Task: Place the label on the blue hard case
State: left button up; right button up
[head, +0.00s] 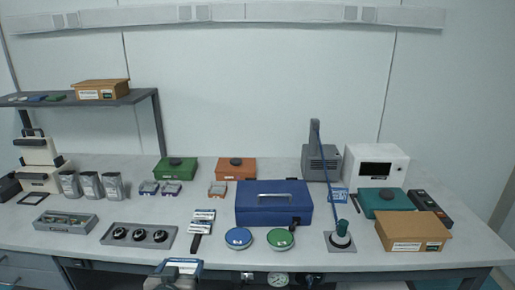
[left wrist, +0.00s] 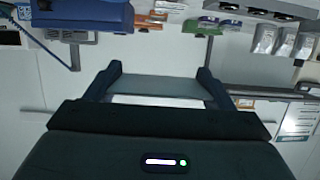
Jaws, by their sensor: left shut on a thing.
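The blue hard case (head: 262,213) stands closed on the middle of the table, with a grey handle. Its lower part also shows at the top left of the left wrist view (left wrist: 85,14). My left gripper (head: 175,274) is at the bottom of the head view, in front of the table edge, left of and nearer than the case. It is shut on a flat label (head: 186,265) with a blue edge. In the left wrist view the label (left wrist: 158,88) spans the two fingers, seen as a grey panel; its print is not readable. The label is apart from the case. My right gripper is not in view.
An orange box (head: 236,169) is behind.

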aim_at(189, 263)
pick_arm(q)
jog(key=s, duration=0.1)
jog(key=s+r, duration=0.1)
jog(key=shift+s+a+r+b, duration=0.3)
jog(key=shift+s+a+b, duration=0.05)
jog(key=shift+a, duration=0.05)
jog(key=shift+w+d+p, duration=0.1)
jog(key=shift+w+p, duration=0.25)
jog(key=w+f+p, duration=0.1)
jog(key=w+d+f+p, duration=0.1)
jog(key=w, duration=0.1)
jog(key=w+f+p, duration=0.1)
jog(key=w, duration=0.1)
jog(key=shift+d+f, duration=0.15)
jog(key=shift+d, duration=0.2)
jog(key=w+d+f+p, duration=0.3)
jog(key=w+f, duration=0.1)
jog(key=f, duration=0.2)
jog(key=shift+w+f+h, duration=0.3)
jog(key=shift+w, duration=0.05)
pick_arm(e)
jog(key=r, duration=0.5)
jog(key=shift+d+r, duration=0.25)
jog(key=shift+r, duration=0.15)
